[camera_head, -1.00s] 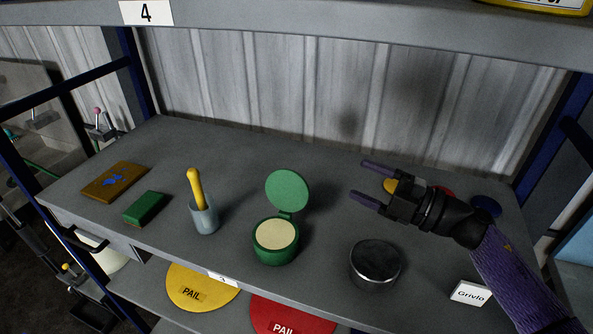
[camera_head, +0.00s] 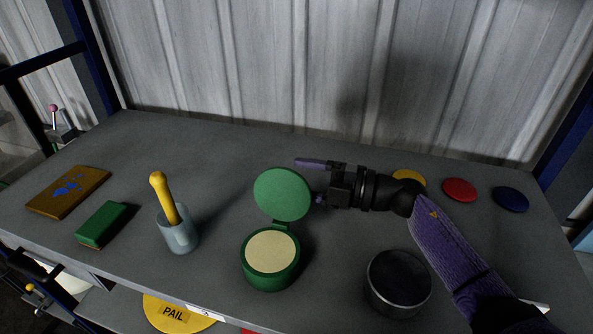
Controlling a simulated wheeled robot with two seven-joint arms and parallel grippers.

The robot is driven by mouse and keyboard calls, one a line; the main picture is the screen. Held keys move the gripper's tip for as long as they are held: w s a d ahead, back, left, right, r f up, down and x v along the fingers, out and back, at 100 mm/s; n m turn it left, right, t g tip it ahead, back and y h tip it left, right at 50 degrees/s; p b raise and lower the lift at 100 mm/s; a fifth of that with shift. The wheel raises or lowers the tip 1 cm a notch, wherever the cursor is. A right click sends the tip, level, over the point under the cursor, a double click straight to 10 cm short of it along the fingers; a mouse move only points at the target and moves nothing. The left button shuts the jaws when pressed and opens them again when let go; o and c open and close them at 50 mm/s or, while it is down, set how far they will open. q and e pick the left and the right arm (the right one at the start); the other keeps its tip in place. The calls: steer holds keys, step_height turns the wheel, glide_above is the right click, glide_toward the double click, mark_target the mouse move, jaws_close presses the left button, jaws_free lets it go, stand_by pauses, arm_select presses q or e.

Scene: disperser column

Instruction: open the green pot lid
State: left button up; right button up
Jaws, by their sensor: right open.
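The green pot (camera_head: 270,276) stands on the grey shelf, with a pale cream surface showing inside its round opening. Its green lid (camera_head: 282,194) stands raised on a hinge at the back of the pot, tilted up and open. My right gripper (camera_head: 308,181) is just right of and behind the raised lid, pointing left. It is open; one purple finger shows behind the lid's upper right edge, and the other is mostly hidden by the lid. I cannot tell whether it touches the lid. My left gripper is out of view.
A grey cup with a yellow pestle (camera_head: 163,196), a green block (camera_head: 103,224) and a brown board (camera_head: 68,192) stand left. A dark metal bowl (camera_head: 398,284) is at front right. Yellow, red (camera_head: 460,189) and blue discs (camera_head: 510,199) lie at back right.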

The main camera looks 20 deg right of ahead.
steer(key=shift+x, duration=0.9)
steer(key=shift+c, duration=0.2)
steer(key=shift+f, duration=0.1)
jaws_close()
stand_by(0.4)
